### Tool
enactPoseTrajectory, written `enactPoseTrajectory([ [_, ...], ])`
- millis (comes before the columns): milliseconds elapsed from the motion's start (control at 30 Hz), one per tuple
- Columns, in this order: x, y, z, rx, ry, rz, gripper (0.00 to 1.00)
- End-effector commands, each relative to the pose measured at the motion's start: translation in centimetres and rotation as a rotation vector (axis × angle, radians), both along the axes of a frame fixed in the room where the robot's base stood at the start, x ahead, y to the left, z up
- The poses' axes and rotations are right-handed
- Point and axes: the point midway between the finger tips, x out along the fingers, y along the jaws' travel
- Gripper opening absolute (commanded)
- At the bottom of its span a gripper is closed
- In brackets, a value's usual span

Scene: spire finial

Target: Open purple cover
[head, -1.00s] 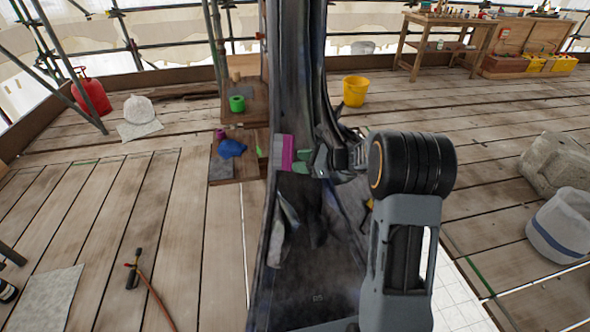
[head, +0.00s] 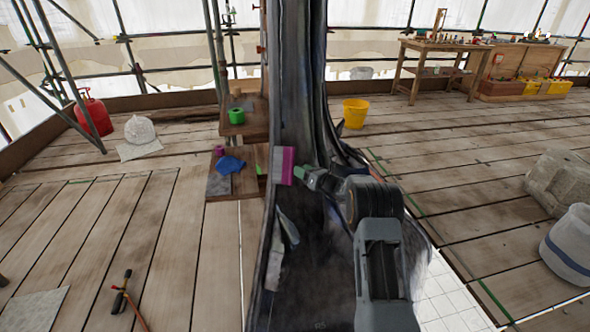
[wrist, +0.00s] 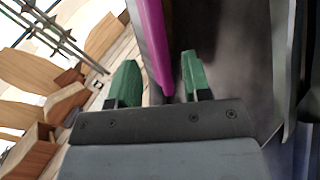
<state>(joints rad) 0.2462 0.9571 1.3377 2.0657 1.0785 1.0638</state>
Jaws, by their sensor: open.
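The purple cover (head: 288,166) is a narrow upright panel at the edge of a pale grey box (head: 275,163) on the dark spire's left side. In the wrist view the cover (wrist: 153,45) shows as a purple strip running down between the two green fingers. My gripper (head: 297,173) is at the cover's right side in the head view. In the wrist view my gripper (wrist: 158,82) is open, with one finger on each side of the strip and a gap beside it. The cover's lower end is close to the gripper's palm; I cannot tell whether they touch.
The dark spire (head: 300,80) rises directly behind and around my gripper. A wooden step stand (head: 240,187) with a blue cloth (head: 230,165) and a green roll (head: 237,116) is just left. A yellow bucket (head: 355,113) stands behind right. Open plank floor lies on both sides.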

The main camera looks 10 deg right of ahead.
Motion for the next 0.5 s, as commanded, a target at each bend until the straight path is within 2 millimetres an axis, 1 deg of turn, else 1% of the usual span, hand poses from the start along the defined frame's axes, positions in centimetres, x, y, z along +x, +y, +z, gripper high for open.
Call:
enactPoseTrajectory([
  [33,0.7,0.6,-0.2,0.000,-0.001,0.003,0.44],
  [200,2.4,1.9,-0.1,-0.001,0.000,0.002,0.44],
  [300,3.0,2.3,-0.1,-0.001,-0.001,0.001,0.44],
  [500,3.5,2.7,0.0,0.000,0.000,0.001,0.44],
])
